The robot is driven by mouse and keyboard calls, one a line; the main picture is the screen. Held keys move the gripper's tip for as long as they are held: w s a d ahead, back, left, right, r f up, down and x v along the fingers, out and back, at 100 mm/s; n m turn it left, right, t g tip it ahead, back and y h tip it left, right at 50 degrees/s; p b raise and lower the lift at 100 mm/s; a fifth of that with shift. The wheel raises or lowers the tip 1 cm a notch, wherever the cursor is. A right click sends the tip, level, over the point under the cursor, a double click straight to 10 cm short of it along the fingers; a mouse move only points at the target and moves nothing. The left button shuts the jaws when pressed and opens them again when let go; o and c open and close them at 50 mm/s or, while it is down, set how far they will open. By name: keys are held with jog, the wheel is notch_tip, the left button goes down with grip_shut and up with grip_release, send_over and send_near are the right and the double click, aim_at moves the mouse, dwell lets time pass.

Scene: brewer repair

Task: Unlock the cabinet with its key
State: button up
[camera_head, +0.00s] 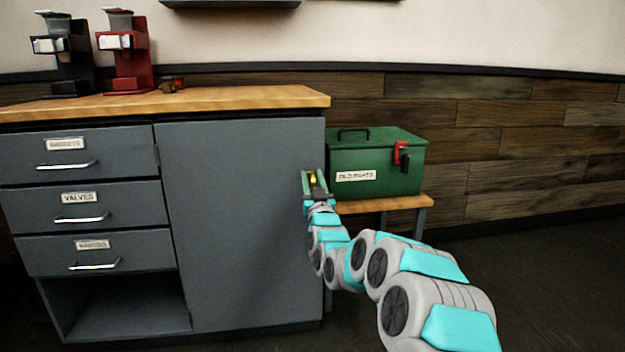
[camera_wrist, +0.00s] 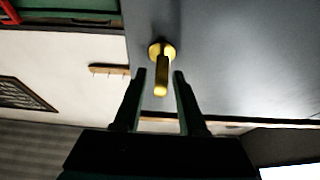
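The grey cabinet door (camera_head: 245,225) is shut, right of the drawers, and it fills the upper right of the wrist view (camera_wrist: 240,60). A brass piece (camera_wrist: 161,70) with a round base and a straight stem sticks out from its surface; I cannot tell if it is a key in the lock or a knob. It also shows as a small gold spot in the head view (camera_head: 312,179). My gripper (camera_head: 315,182) is at the door's right edge. In the wrist view its fingers (camera_wrist: 159,75) are open on either side of the stem, with gaps on both sides. No separate key shows.
A green box labelled "OLD PARTS" (camera_head: 375,165) with a red latch stands on a wooden bench (camera_head: 410,203) just right of the cabinet. Two coffee machines, one black (camera_head: 70,60) and one red (camera_head: 128,60), stand on the wooden countertop (camera_head: 230,98). Drawers (camera_head: 90,205) are at the left.

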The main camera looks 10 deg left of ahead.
grip_shut()
jog(key=shift+m+h, duration=0.4)
jog(key=shift+m, duration=0.2)
jog(key=m+h, duration=0.1)
jog(key=m, duration=0.2)
jog(key=m+h, duration=0.1)
jog(key=m, duration=0.1)
jog(key=shift+d+m+h, duration=0.15)
jog(key=shift+m+h, duration=0.15)
jog(key=shift+m, duration=0.1)
jog(key=m+h, duration=0.1)
jog(key=m, duration=0.2)
jog(key=m+h, duration=0.2)
jog(key=m, duration=0.2)
jog(key=shift+w+d+f+g+h, duration=0.1)
jog(key=shift+d+f+g+h, duration=0.1)
jog(key=shift+g+h, duration=0.15)
jog(key=m, duration=0.2)
jog(key=m+g+p, duration=0.1)
jog(key=m, duration=0.2)
jog(key=shift+d+f+g+h, duration=0.1)
jog(key=shift+f+g+h, duration=0.05)
jog(key=shift+g+h, duration=0.15)
jog(key=shift+d+f+m+g+p, duration=0.15)
jog(key=shift+m+g+p, duration=0.45)
jog(key=shift+m, duration=1)
jog(key=shift+f, duration=0.15)
